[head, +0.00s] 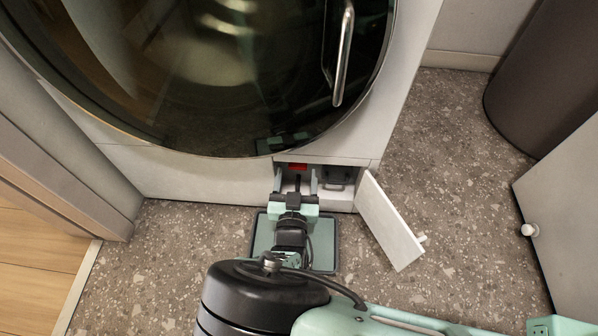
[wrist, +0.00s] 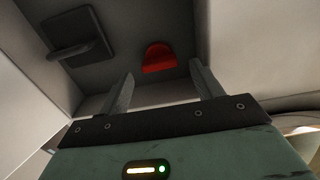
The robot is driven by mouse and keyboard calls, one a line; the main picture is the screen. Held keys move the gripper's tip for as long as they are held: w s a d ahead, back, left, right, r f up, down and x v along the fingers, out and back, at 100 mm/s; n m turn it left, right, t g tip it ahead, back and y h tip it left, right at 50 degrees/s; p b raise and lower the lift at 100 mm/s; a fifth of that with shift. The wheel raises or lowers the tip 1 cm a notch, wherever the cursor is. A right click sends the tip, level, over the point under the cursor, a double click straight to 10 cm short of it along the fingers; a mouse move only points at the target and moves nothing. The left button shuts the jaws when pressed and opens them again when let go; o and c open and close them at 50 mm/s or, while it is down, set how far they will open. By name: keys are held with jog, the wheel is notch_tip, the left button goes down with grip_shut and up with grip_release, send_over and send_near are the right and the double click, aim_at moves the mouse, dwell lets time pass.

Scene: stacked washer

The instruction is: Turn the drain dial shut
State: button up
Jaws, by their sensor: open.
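A red part (head: 297,166), which appears to be the drain dial, sits inside a small open compartment (head: 345,197) low on the washer's front. In the wrist view the red part (wrist: 158,58) is a short rounded shape on the dark back wall. My gripper (head: 296,180) is at the compartment's mouth, facing the red part. In the wrist view my gripper (wrist: 163,72) is open, with the red part showing between its fingers and nothing held. The fingers look short of the red part; I cannot tell the exact gap. The dial's turned position is unclear.
A dark square plate with a bar handle (wrist: 78,38) is beside the red part. The compartment's white flap (head: 388,222) hangs open at the right. A shallow tray (head: 262,238) lies on the floor below my gripper. A dark round bin (head: 545,75) stands right.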

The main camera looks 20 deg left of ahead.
jog(key=shift+b+x, duration=0.35)
jog(key=shift+x, duration=1)
jog(key=c, duration=1)
